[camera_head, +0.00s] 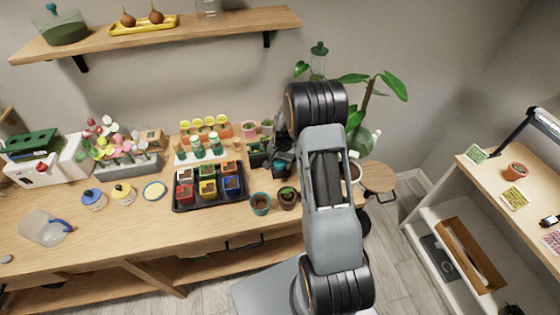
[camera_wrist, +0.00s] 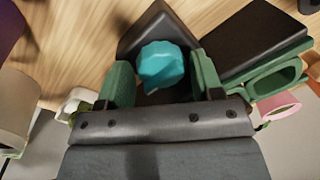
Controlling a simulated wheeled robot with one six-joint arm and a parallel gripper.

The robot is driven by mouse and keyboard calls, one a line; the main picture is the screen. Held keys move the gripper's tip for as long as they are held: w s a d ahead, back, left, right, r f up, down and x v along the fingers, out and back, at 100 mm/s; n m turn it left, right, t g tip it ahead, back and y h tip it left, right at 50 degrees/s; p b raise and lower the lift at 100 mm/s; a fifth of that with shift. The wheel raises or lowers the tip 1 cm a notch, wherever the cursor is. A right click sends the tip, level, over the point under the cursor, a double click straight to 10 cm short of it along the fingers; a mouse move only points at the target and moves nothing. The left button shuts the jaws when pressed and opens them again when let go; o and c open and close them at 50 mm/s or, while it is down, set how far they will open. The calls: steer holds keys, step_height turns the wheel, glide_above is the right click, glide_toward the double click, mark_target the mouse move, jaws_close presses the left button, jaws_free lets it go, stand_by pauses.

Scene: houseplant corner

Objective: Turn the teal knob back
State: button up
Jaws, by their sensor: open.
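The teal knob (camera_wrist: 163,62) is a faceted cap on a dark base (camera_wrist: 150,28) in the wrist view. My gripper (camera_wrist: 162,72) is open, with one green finger on each side of the knob. A narrow gap shows at the left finger; I cannot tell whether the right finger touches the knob. I cannot read the knob's angle.
A dark box with a green-rimmed part (camera_wrist: 278,78) stands close right of the knob in the wrist view. A pink pot (camera_wrist: 279,105) is near it. In the head view, a black tray (camera_head: 212,207) of coloured pots and a teal pot (camera_head: 261,204) stand left of my arm.

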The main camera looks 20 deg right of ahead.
steer(key=shift+c, duration=0.3)
steer(key=c, duration=0.6)
steer(key=shift+f, duration=0.1)
steer(key=shift+w+f+n+b, duration=0.1)
steer(key=shift+f+n+b, duration=0.05)
steer(key=shift+n+b, duration=2.1)
steer(key=shift+n, duration=0.15)
steer(key=n+b, duration=0.2)
steer(key=n, duration=0.1)
steer(key=shift+n+g, duration=0.3)
steer(key=shift+r+n+b, duration=0.2)
steer(key=shift+n+b, duration=0.45)
steer(key=shift+n, duration=1.15)
